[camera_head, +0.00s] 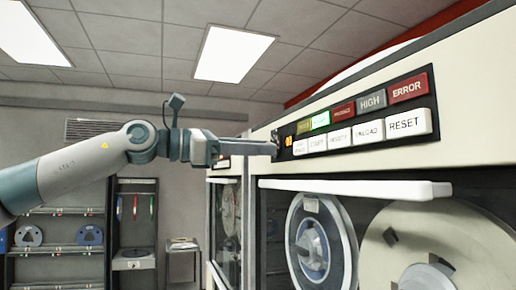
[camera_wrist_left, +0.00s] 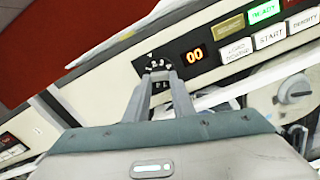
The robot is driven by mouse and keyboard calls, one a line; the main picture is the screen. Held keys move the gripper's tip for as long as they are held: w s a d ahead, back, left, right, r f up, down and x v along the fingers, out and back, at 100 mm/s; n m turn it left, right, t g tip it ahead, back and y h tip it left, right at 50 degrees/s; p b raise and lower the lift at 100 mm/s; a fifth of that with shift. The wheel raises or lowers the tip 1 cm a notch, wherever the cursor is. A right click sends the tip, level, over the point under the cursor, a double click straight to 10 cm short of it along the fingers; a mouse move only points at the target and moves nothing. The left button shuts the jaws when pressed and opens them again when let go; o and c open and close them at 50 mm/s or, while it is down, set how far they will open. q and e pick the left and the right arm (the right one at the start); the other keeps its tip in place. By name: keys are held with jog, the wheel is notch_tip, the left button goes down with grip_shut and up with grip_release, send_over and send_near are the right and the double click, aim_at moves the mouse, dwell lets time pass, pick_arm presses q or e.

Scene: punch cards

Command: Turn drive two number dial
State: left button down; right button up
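The number dial (camera_wrist_left: 158,65) is a small dark dial with white digits around it, on a black panel in the left wrist view. An orange display (camera_wrist_left: 194,55) reading 00 is right of it. My left gripper (camera_wrist_left: 160,76) has its two fingertips at the lower part of the dial, with a gap between the fingers. I cannot tell whether they press on the knob. In the head view my left gripper (camera_head: 273,147) reaches the left end of the drive's control panel and hides the dial. The display shows there (camera_head: 288,141). My right gripper is in neither view.
Right of the display are lit and unlit labels and white buttons, such as RESET (camera_head: 405,123). A white ledge (camera_head: 355,188) sticks out below the panel. Tape reels (camera_head: 322,245) sit behind glass below. A rack (camera_head: 58,250) stands at the back left.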

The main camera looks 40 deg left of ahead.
pick_arm(q)
jog(key=shift+n, duration=0.3)
jog(key=shift+d+n+b, duration=0.15)
jog(key=shift+n+b, duration=1)
jog(key=shift+n, duration=2.05)
jog(key=c, duration=1.5)
grip_release()
jog(key=shift+s, duration=0.1)
